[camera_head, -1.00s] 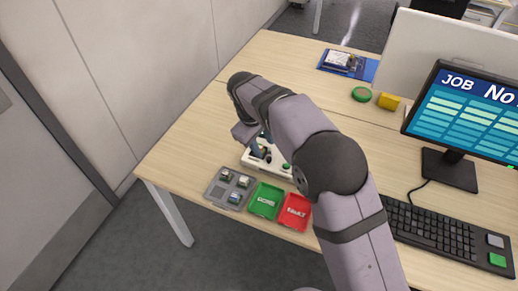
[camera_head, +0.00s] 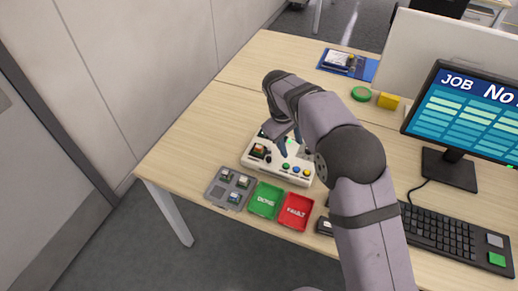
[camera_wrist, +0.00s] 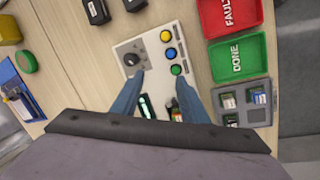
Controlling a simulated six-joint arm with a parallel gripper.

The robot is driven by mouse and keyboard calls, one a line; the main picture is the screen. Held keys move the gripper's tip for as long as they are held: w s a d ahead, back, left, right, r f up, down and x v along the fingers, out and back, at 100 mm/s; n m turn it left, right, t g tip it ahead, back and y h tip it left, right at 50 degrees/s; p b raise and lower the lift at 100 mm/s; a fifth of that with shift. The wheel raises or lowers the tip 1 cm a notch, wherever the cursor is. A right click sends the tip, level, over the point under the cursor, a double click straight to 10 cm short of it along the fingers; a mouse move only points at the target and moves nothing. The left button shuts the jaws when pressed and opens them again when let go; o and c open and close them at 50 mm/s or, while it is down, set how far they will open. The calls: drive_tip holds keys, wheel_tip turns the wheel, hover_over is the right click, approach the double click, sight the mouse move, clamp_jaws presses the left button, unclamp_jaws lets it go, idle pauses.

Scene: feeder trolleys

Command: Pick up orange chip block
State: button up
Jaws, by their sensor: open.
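A small dark chip block with an orange-brown top (camera_head: 258,151) sits at the left end of the white device (camera_head: 303,181) in the head view. In the wrist view, a block with a reddish-orange mark (camera_wrist: 177,114) shows beside the right finger, partly hidden by it; it appears to be the same block. My gripper (camera_head: 284,149) is above the middle of the device. In the wrist view, my gripper (camera_wrist: 158,76) has its two blue fingers apart with nothing held between them. A green-lit slot (camera_wrist: 146,107) lies between the fingers.
A grey tray (camera_head: 216,192) holds three chip blocks and one bare compartment. A green DONE tray (camera_head: 265,200) and a red FAULT tray (camera_head: 296,211) stand to its right. The device has a dark knob (camera_wrist: 132,60) and coloured buttons. A monitor (camera_head: 465,115) and keyboard (camera_head: 440,236) are at right.

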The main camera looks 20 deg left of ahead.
sight(262, 147)
drive_tip(key=d, duration=0.1)
drive_tip(key=w+d+f+m, duration=0.1)
drive_tip(key=w+d+f+m+g+y, duration=0.1)
drive_tip(key=shift+w+d+f, duration=0.15)
drive_tip(key=shift+w+d, duration=0.1)
drive_tip(key=a+g+y, duration=0.1)
drive_tip(key=a+y, duration=0.1)
drive_tip(key=a, duration=0.1)
drive_tip(key=shift+s+a+n, duration=0.15)
drive_tip(key=shift+a+n, duration=0.15)
drive_tip(key=shift+a, duration=0.05)
drive_tip(key=a+r+n+y, duration=0.2)
drive_tip(key=a+n+y, duration=0.1)
drive_tip(key=a+n, duration=0.3)
drive_tip(key=shift+s+a+r+n, duration=0.15)
drive_tip(key=shift+s+r+n, duration=0.15)
drive_tip(key=shift+s+n, duration=0.2)
drive_tip(key=shift+f, duration=0.1)
drive_tip(key=shift+p+x, duration=1.6)
drive_tip(key=shift+x, duration=1.95)
drive_tip(key=shift+w+a, duration=0.1)
drive_tip(key=shift+w, duration=0.05)
clamp_jaws()
